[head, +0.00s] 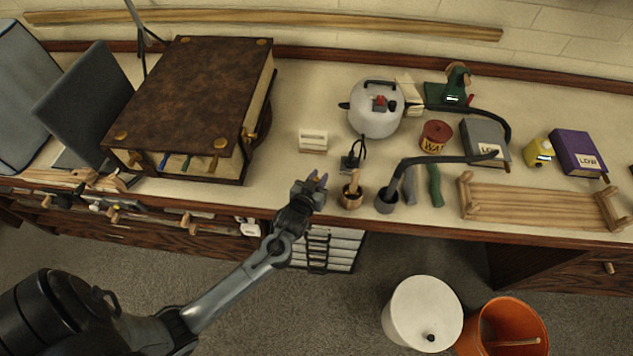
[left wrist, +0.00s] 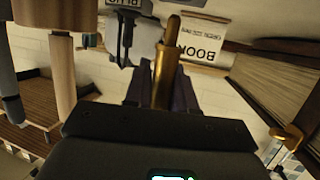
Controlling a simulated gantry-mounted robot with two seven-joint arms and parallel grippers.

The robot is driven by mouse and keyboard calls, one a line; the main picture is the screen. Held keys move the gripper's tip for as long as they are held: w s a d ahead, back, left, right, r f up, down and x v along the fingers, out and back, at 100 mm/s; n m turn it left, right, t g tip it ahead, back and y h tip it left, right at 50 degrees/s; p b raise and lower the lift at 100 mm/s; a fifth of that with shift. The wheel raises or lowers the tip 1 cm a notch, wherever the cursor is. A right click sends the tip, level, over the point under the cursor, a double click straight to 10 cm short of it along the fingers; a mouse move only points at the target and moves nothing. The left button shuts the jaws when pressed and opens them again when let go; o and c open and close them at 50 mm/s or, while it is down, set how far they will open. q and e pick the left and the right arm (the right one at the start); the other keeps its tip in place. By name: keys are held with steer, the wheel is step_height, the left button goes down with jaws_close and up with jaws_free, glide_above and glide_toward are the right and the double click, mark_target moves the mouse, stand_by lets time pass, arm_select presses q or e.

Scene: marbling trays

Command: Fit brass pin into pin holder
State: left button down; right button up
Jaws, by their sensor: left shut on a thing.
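The pin is a slim brass rod with a rounded tip, pointing away from the gripper. In the head view the pin is too small to make out. A small black stand (head: 350,162) is beyond the gripper, to its right; I cannot tell whether it is the pin holder. The pin touches nothing but the fingers, as far as I see. My right gripper is not in view.
A small white block (head: 313,141) sits behind the gripper. A large brown book-like press (head: 195,100) stands at left. Bare bench lies between press and white block.

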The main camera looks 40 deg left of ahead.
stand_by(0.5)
arm_select(q)
steer(key=shift+r+p, duration=0.1)
steer(key=shift+p, duration=0.25)
stand_by(0.5)
steer(key=shift+p, duration=0.3)
stand_by(0.4)
steer(key=shift+p, duration=0.35)
steer(key=shift+f+b, duration=0.85)
steer(key=shift+f, duration=0.85)
stand_by(0.4)
steer(key=c, duration=0.9)
jaws_free()
